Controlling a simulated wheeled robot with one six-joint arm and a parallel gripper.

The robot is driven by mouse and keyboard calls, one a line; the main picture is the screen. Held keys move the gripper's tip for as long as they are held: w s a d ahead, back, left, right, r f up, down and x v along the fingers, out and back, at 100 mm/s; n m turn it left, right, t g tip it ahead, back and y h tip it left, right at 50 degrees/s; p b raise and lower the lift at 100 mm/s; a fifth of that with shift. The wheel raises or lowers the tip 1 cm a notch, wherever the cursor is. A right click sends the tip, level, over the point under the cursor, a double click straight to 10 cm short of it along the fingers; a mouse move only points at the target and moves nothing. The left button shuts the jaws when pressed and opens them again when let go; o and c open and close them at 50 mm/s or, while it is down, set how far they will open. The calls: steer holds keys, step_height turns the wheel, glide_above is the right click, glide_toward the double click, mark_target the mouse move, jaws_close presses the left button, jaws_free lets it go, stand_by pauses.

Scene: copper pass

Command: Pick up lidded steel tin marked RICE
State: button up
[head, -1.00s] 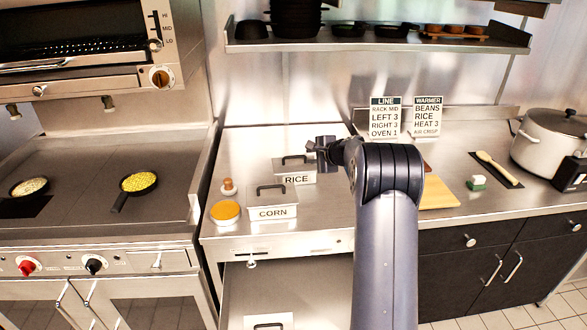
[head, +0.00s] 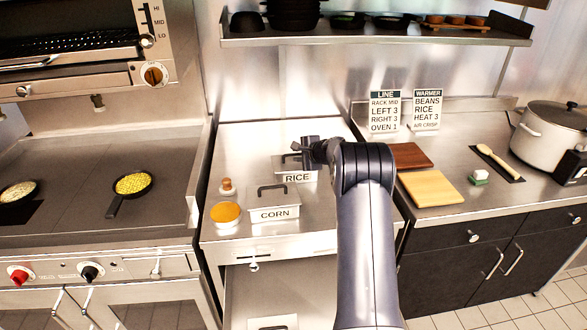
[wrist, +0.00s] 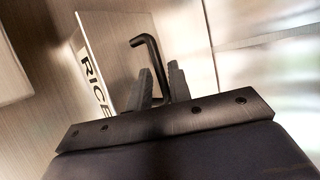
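The lidded steel tin marked RICE (head: 297,177) stands on the steel counter behind the CORN tin (head: 274,210). In the wrist view the RICE tin (wrist: 98,62) shows its label at left and its dark bent lid handle (wrist: 149,42). My gripper (head: 303,147) is at the RICE tin's lid, from the right. In the wrist view my gripper (wrist: 162,75) has its two fingers a little apart, with the handle's bar running down between them. I see no clear grip on it. The far part of the handle is hidden by my gripper.
An orange-filled bowl (head: 225,214) and a small wooden-topped shaker (head: 227,187) stand left of the tins. A shelf (head: 375,38) hangs above the back. Cutting boards (head: 430,187) lie to the right. A pan of corn (head: 132,185) sits on the cooktop.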

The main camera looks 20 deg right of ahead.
jaws_close()
stand_by(1.1)
steer(key=shift+w, duration=0.1)
